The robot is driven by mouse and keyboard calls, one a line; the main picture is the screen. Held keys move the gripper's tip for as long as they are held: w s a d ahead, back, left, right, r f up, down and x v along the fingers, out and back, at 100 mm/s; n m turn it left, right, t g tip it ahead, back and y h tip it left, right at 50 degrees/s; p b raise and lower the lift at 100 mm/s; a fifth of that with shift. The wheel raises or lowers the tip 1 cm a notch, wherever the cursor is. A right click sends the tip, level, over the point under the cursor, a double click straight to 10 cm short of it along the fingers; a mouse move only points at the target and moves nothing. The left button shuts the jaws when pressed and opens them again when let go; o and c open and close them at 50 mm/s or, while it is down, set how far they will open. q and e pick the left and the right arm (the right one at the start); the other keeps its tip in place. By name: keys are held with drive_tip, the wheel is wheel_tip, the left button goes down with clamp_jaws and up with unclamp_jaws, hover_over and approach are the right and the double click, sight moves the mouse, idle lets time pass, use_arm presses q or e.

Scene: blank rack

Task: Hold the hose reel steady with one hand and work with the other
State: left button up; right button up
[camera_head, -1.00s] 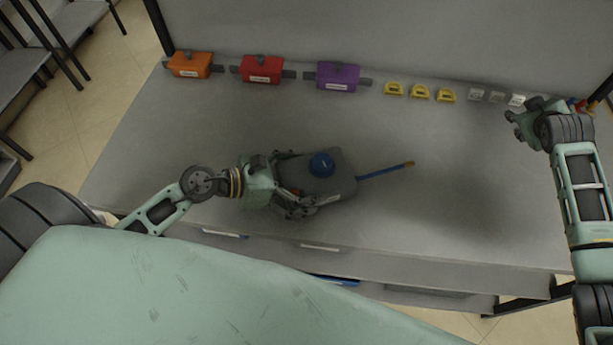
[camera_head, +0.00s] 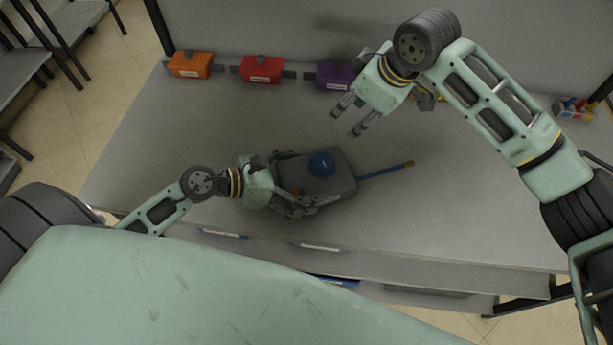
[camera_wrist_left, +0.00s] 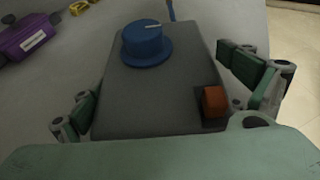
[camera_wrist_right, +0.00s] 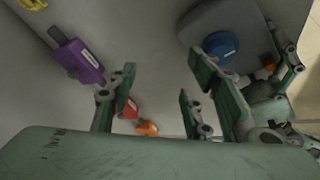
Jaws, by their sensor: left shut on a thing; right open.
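The hose reel is a dark grey box (camera_head: 338,186) with a blue round knob (camera_head: 321,164) on top and a blue hose (camera_head: 382,172) with an orange tip sticking out to the right. In the left wrist view the box (camera_wrist_left: 160,95) also shows its blue knob (camera_wrist_left: 145,42) and an orange block (camera_wrist_left: 214,101) at one corner. My left gripper (camera_head: 302,188) is shut on the box, one finger on each side. My right gripper (camera_head: 347,118) is open and empty, above the table behind the box. In the right wrist view the box (camera_wrist_right: 200,22) is at upper right, outside the fingers.
An orange box (camera_head: 190,65), a red box (camera_head: 262,69) and a purple box (camera_head: 330,74) stand along the table's back edge. My right arm hides most of the yellow and white pieces there. Small coloured parts (camera_head: 573,110) lie at back right. The right table surface (camera_head: 470,220) is clear.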

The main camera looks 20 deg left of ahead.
drive_tip(key=n+g+h, duration=0.1)
drive_tip(key=n+g, duration=0.1)
approach(321, 160)
drive_tip(key=w, duration=0.1)
drive_tip(key=shift+s+a+f+h, duration=0.3)
drive_tip(key=shift+s+a+f, duration=0.1)
drive_tip(key=shift+s+f, duration=0.05)
drive_tip(key=shift+x, duration=3.75)
drive_tip(key=n+g, duration=0.1)
drive_tip(key=n, duration=0.3)
drive_tip(key=shift+a, duration=0.1)
drive_tip(key=n, duration=0.3)
drive_tip(key=shift+n+g+h, duration=0.3)
drive_tip(key=shift+n+g, duration=0.1)
drive_tip(key=shift+c, duration=0.3)
